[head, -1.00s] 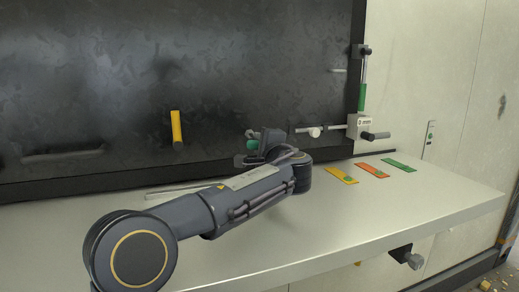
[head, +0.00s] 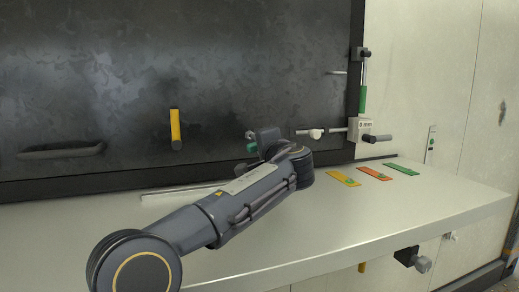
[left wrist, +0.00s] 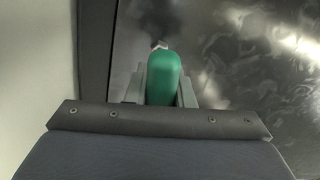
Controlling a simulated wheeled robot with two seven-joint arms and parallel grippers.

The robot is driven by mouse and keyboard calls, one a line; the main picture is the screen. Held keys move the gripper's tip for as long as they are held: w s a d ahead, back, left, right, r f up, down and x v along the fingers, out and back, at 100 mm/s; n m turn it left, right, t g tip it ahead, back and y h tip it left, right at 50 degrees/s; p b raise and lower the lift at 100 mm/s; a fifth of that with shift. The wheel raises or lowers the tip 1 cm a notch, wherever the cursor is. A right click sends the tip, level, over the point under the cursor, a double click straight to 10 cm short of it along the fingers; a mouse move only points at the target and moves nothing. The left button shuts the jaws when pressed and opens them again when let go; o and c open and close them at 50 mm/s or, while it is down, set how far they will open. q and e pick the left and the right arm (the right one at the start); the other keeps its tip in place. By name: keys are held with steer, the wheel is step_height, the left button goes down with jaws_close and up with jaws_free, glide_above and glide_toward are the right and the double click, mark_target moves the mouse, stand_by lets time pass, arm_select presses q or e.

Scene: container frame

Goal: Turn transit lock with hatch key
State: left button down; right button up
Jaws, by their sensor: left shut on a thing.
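My left gripper (head: 264,139) is in front of the dark panel, partly hidden behind its own wrist. It is shut on a green-handled thing (head: 251,147), which looks like the hatch key. In the left wrist view the green handle (left wrist: 163,79) lies between the two grey fingers, with a small pale tip beyond it near the dark panel. I cannot tell whether the tip touches anything. A grey box with a dark handle (head: 365,131) and a rod stands at the panel's right edge; I cannot tell if it is the transit lock. My right gripper is out of view.
A yellow handle (head: 174,128) and a dark grab bar (head: 60,151) are on the dark panel (head: 90,70). A green-sleeved vertical bar (head: 362,97) rises above the grey box. Yellow (head: 343,179), orange (head: 374,174) and green (head: 401,169) tags lie on the pale shelf (head: 400,210).

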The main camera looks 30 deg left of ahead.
arm_select(q)
steer(key=shift+n, duration=0.3)
stand_by(0.5)
steer(key=b+v, duration=0.2)
steer(key=v, duration=0.2)
stand_by(0.4)
steer(key=shift+r, duration=0.15)
